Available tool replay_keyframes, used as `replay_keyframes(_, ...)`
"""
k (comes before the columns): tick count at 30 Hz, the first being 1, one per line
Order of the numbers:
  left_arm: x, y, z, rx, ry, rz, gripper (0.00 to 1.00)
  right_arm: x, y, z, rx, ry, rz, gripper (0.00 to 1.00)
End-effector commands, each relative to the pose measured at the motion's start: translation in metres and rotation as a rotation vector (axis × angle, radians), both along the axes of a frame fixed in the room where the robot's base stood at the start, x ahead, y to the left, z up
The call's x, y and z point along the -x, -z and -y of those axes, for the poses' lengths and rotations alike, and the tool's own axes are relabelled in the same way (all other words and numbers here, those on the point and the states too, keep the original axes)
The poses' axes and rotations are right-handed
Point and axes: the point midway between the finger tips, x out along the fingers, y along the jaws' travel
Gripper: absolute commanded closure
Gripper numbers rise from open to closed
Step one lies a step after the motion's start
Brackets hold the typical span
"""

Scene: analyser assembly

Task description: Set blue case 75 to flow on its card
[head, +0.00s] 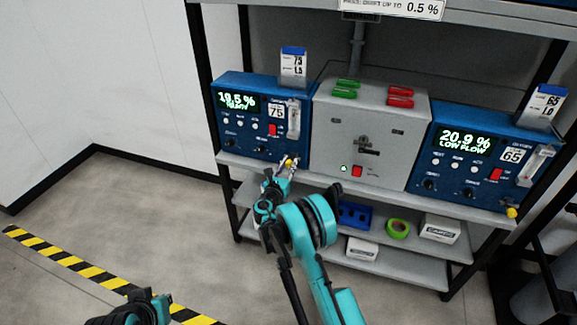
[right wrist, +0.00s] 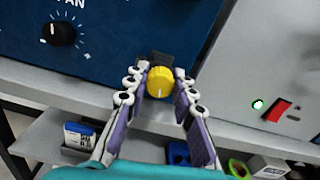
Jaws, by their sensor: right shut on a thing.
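The blue case 75 (head: 258,138) stands at the left of the upper shelf. Its green display (head: 237,102) reads about 19.5 %, with a smaller second line that is hard to read. A clear upright flow tube (head: 294,119) is on its right side; its float level is too small to read. Its card (head: 293,66) stands on top and reads 75 and 1.5. My right gripper (head: 289,163) is at the case's lower right front. In the right wrist view its fingers are shut around a yellow knob (right wrist: 160,82).
A grey box (head: 330,150) with green and red clips stands right beside the case. The blue case 65 (head: 470,150) reads 20.9 % LOW FLOW and has its own card (head: 541,108). The lower shelf holds a blue bin, green tape (head: 398,229) and white boxes.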

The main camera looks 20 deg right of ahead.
Motion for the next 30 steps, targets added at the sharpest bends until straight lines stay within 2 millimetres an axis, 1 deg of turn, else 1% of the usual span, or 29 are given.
replay_keyframes(12, 0.0, 0.0, 0.0, 0.0, 0.0, 0.0, 1.0, 0.0, 0.001, 0.0, 0.002, 0.0, -0.004, 1.0)
replay_keyframes(13, 0.0, 0.0, 0.0, 0.0, 0.0, 0.0, 1.0, 0.0, 0.001, 0.0, 0.002, 0.0, -0.004, 0.68)
replay_keyframes(14, 0.0, 0.0, 0.0, 0.0, 0.0, 0.0, 1.0, 0.0, 0.001, 0.0, 0.002, 0.0, -0.004, 0.6)
replay_keyframes(15, 0.0, 0.0, 0.0, 0.0, 0.0, 0.0, 1.0, 0.0, 0.001, 0.0, 0.003, 0.0, -0.003, 0.54)
replay_keyframes(25, 0.0, 0.0, 0.0, 0.0, 0.0, 0.0, 1.0, 0.002, 0.0, -0.002, 0.003, -0.001, -0.003, 0.54)
replay_keyframes(28, 0.0, 0.0, 0.0, 0.0, 0.0, 0.0, 1.0, 0.01, 0.0, -0.008, 0.004, -0.002, -0.003, 0.54)
replay_keyframes(30, 0.0, 0.0, 0.0, 0.0, 0.0, 0.0, 1.0, 0.02, 0.0, -0.015, 0.004, -0.003, -0.003, 0.54)
